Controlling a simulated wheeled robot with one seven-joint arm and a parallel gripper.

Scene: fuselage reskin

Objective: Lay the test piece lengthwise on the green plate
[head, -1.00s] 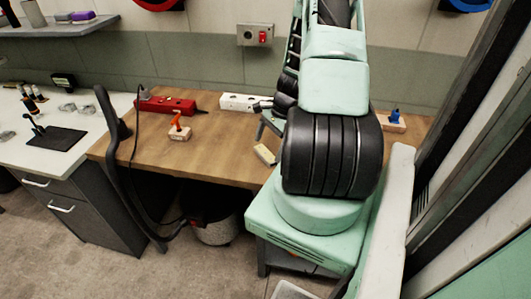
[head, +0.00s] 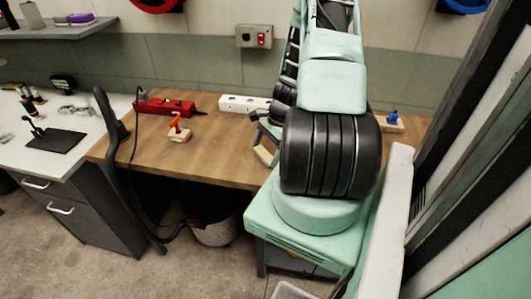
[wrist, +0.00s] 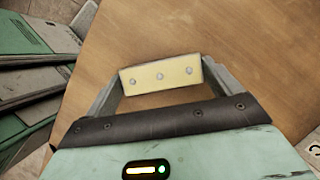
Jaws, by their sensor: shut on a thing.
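In the head view the piece (head: 265,156) shows small at the table's front, partly covered by my gripper (head: 268,146). I cannot make out the green plate in either view.
On the wooden table (head: 215,155) stand a red power strip (head: 166,106), a white power strip (head: 243,104), an orange tool on a block (head: 178,129) and a blue one (head: 393,120) at the right. The table's middle is clear. A bin (head: 216,232) stands underneath.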

